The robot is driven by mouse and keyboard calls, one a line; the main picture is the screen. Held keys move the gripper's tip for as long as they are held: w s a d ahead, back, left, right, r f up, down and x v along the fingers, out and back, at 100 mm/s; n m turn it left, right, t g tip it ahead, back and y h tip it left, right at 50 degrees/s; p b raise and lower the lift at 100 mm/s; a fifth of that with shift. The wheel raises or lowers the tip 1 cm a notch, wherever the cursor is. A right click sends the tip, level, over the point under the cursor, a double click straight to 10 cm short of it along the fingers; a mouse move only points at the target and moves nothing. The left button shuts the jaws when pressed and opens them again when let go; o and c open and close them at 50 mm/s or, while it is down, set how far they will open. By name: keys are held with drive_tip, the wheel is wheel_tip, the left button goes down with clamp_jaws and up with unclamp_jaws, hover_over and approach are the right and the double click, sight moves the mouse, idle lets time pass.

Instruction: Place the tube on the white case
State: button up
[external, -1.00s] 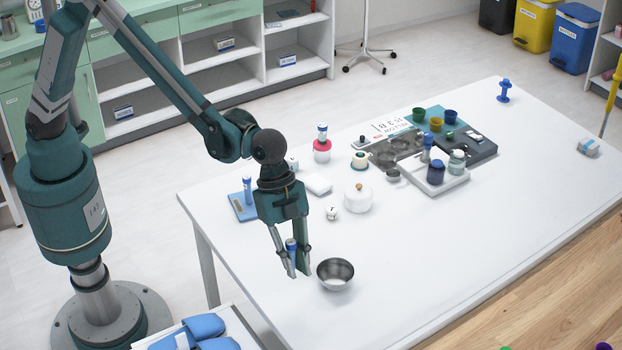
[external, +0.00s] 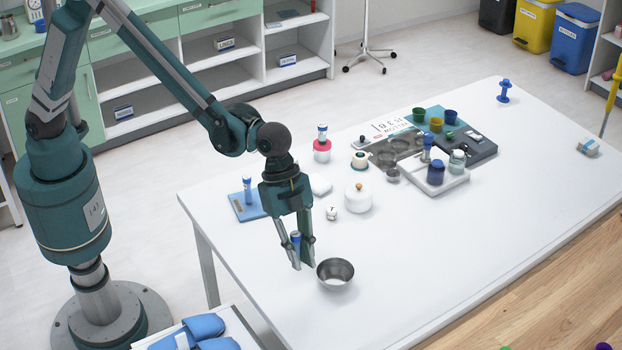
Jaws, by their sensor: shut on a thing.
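My gripper (external: 303,264) is shut on a blue-capped tube (external: 296,238), which stands roughly upright between the fingers. The fingers hide most of its lower part. They are just left of the steel bowl, and the gap to the table is hard to judge. A small flat white case (external: 321,186) lies on the table behind my gripper, partly covered by my wrist. Similar tubes stand on a blue pad (external: 236,209), on a red-and-white container (external: 322,153) and at the white tray (external: 457,182).
The steel bowl (external: 335,274) is close to my fingers. A white lidded pot (external: 358,199) and a small white cube (external: 332,213) stand near the white case. Cups and jars crowd the back of the table (external: 470,250); its front right is clear.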

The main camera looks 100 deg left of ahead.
drive_tip(key=s+a+r+n+p, duration=0.1)
drive_tip(key=a, duration=2)
drive_tip(key=s+a+r+n+t+p, duration=0.1)
drive_tip(key=s+a+r+p, duration=0.1)
drive_tip(key=a, duration=2)
drive_tip(key=shift+y, duration=0.4)
hover_over(326, 186)
drive_tip(key=s+a, duration=0.1)
drive_tip(key=shift+s+f+b, duration=0.2)
drive_tip(key=shift+f+b, duration=0.1)
drive_tip(key=shift+f, duration=2.8)
drive_tip(key=shift+f, duration=1.85)
drive_tip(key=shift+f+b, duration=0.2)
drive_tip(key=shift+b, duration=0.1)
drive_tip(key=o, duration=0.8)
